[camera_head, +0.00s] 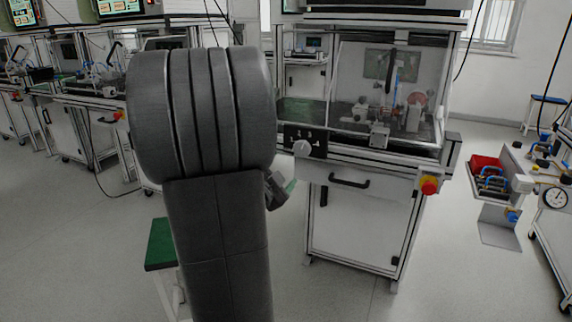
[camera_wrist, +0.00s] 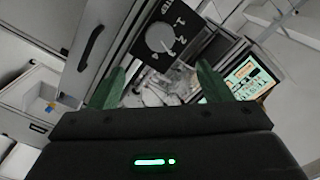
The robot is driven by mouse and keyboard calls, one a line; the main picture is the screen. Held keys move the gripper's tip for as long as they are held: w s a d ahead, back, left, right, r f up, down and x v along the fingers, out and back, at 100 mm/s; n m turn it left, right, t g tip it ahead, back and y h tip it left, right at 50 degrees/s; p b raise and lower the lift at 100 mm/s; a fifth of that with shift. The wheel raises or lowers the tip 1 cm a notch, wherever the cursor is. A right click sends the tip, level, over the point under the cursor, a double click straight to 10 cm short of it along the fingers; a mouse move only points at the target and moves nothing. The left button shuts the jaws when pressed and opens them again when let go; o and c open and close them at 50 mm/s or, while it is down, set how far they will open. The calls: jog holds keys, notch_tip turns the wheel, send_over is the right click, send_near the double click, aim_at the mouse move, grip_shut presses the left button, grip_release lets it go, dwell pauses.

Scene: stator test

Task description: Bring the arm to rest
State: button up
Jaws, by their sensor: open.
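My arm (camera_head: 215,150), dark grey and bulky, fills the left middle of the head view and is raised. Most of my gripper is hidden behind it there; a small grey part with a pale green finger (camera_head: 290,186) shows at its right edge. In the wrist view my gripper (camera_wrist: 160,85) has its two green fingers spread wide apart with nothing between them. Beyond the fingers are a control panel with a round knob (camera_wrist: 162,36) and a lit screen (camera_wrist: 248,78). No contact shows.
A test station cabinet (camera_head: 352,225) stands right of my arm, with a red emergency button (camera_head: 429,186) on its front. A green-topped stool (camera_head: 160,243) is partly behind my arm. A red bin (camera_head: 487,168) is at the right. Grey floor (camera_head: 460,285) is clear at front right.

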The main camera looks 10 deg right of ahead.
aim_at(301, 151)
dwell(0.4)
jog(key=b+x, duration=0.2)
jog(key=x, duration=1.1)
jog(key=shift+w+d, duration=0.25)
jog(key=shift+w, duration=0.05)
jog(key=shift+s, duration=0.1)
